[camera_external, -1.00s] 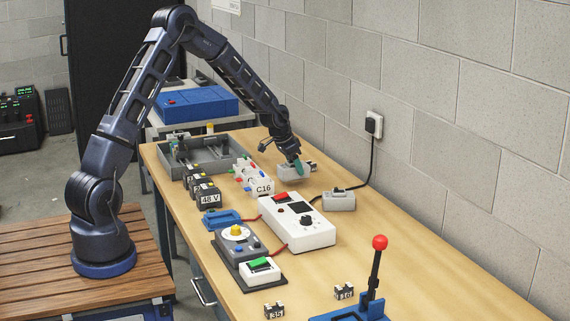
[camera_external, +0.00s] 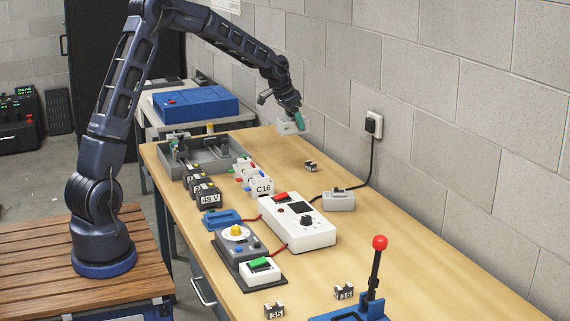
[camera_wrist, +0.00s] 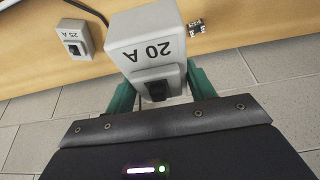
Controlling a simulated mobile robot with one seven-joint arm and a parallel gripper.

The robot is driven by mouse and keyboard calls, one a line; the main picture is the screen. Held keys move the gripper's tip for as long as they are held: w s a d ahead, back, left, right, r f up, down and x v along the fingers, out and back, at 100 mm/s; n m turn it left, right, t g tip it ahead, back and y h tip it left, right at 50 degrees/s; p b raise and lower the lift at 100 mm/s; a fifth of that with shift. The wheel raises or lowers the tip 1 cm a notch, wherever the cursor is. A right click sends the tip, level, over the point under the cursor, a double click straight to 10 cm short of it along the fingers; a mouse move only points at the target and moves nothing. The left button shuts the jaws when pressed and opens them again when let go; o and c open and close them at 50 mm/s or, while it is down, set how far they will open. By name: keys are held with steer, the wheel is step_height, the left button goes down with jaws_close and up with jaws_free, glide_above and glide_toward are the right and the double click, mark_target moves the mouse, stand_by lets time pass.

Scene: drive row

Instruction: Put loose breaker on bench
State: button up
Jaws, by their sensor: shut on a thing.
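My gripper (camera_external: 298,119) is shut on a light grey breaker (camera_external: 287,127) and holds it in the air above the far end of the bench (camera_external: 385,245), near the wall. In the wrist view the breaker (camera_wrist: 148,38) is large between the two green fingers of my gripper (camera_wrist: 155,92). It is marked "20 A", upside down in that view, and has a dark switch on the near side. The wooden bench top also shows in the wrist view (camera_wrist: 255,20), clear of the held breaker.
White C16 units (camera_external: 263,187), 48 V blocks (camera_external: 209,200), a grey tray (camera_external: 235,152) and a white meter (camera_external: 300,225) crowd the left side.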

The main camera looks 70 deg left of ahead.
steer(key=w+d+m+h, duration=0.1)
steer(key=w+d+m, duration=0.2)
steer(key=d, duration=1)
steer(key=w+d+m+g+h, duration=0.1)
steer(key=w+d+m, duration=0.2)
steer(key=d, duration=0.9)
steer(key=w+d+m+h, duration=0.1)
steer(key=w+d+m, duration=0.2)
steer(key=d, duration=1)
steer(key=s+d+m+g+h, duration=0.1)
steer(key=s+d+m, duration=0.2)
steer(key=d, duration=0.9)
steer(key=s+d+m+g, duration=0.1)
steer(key=s+d+m, duration=0.2)
steer(key=d, duration=0.9)
steer(key=s+d+m+g+h, duration=0.1)
steer(key=s+d+m, duration=0.25)
steer(key=d, duration=0.95)
steer(key=shift+n, duration=0.25)
step_height(320, 180, down, 20)
steer(key=shift+s+a+r, duration=0.1)
steer(key=shift+a+r, duration=0.05)
steer(key=shift+y, duration=0.3)
steer(key=o, duration=1.2)
